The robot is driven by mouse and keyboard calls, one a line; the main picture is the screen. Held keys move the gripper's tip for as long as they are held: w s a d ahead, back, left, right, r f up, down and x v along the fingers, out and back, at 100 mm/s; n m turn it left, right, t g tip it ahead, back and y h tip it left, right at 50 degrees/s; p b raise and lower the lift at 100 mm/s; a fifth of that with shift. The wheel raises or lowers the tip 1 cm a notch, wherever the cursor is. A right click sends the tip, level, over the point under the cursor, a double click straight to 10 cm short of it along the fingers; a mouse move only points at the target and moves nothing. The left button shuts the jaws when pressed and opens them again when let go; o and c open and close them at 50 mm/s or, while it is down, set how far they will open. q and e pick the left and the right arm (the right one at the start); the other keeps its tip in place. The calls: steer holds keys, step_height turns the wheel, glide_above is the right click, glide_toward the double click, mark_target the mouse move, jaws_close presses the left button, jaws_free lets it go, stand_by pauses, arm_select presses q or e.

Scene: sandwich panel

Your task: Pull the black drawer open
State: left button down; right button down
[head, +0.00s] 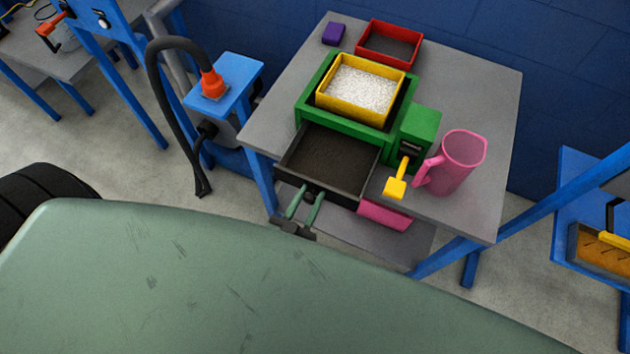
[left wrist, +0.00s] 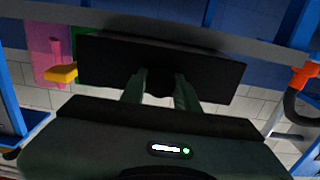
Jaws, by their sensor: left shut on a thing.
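The black drawer (head: 330,158) stands out from the green housing (head: 309,103) on the grey table, open toward me, and its inside shows empty and dark. My left gripper (head: 309,196) is at the middle of the drawer's front, its green fingers shut on the handle. In the left wrist view the drawer's front panel (left wrist: 215,68) is straight ahead, with the fingers (left wrist: 160,88) on either side of a dark handle at its middle. My right gripper does not show in either view.
A yellow tray (head: 346,104) of white grains sits on the housing. A yellow lever (head: 397,186) and a pink pitcher (head: 458,163) stand right of the drawer. A red tray (head: 420,50) and purple block (head: 333,34) are at the back. A pink object (head: 385,216) lies below.

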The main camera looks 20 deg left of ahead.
arm_select(q)
steer(key=c, duration=1.1)
jaws_free()
steer(key=shift+s+f, duration=0.1)
steer(key=shift+s, duration=0.4)
steer(key=s+b, duration=0.2)
steer(key=s, duration=0.5)
steer(key=shift+a, duration=0.15)
